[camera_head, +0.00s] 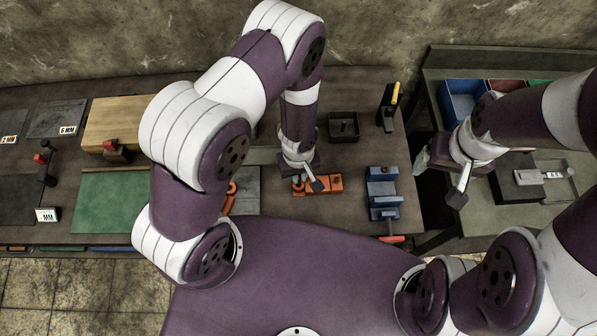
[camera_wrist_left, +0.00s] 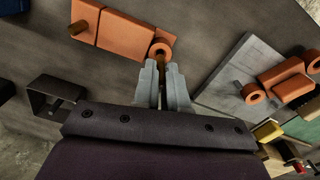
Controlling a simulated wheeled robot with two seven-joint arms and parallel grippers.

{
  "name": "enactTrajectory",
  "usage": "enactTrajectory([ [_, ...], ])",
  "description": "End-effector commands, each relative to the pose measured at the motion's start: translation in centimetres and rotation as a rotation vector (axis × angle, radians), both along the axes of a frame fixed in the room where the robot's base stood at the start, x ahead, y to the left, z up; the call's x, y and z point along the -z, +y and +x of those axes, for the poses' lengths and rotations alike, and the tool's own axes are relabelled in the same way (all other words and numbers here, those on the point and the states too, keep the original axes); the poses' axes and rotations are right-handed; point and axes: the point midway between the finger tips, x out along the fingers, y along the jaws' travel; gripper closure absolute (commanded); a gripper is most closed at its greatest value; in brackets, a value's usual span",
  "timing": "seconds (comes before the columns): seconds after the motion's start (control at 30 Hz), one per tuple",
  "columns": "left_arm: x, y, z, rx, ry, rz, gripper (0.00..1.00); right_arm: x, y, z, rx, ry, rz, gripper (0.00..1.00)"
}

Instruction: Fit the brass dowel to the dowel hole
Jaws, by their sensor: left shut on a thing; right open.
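An orange block (camera_head: 333,184) lies on the bench under my left gripper in the head view. In the left wrist view the orange block (camera_wrist_left: 122,32) has a round boss with the dowel hole (camera_wrist_left: 160,46) at one end and a brass pin (camera_wrist_left: 78,28) at the other. My left gripper (camera_wrist_left: 161,72) is shut on the brass dowel (camera_wrist_left: 160,58), whose tip is at the boss. I cannot tell how deep it sits in the hole. My right gripper (camera_head: 424,159) is open and apart at the right, its fingers partly hidden.
A second orange part (camera_wrist_left: 288,80) lies on a grey plate (camera_wrist_left: 228,84). A blue vise (camera_head: 382,193) stands right of the block, and a dark tray (camera_head: 343,127) behind it. A blue bin (camera_head: 458,100) is on the right bench. A green mat (camera_head: 108,202) lies left.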

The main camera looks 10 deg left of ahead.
Motion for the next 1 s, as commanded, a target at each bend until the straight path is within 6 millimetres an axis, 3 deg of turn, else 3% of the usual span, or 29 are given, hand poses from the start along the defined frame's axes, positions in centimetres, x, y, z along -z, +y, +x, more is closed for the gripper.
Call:
enactTrajectory([
  [1.0, 2.1, 0.0, 0.0, -0.001, 0.000, 0.000, 1.00, 1.9, 0.0, 0.0, 0.000, 0.000, 0.000, 0.22],
])
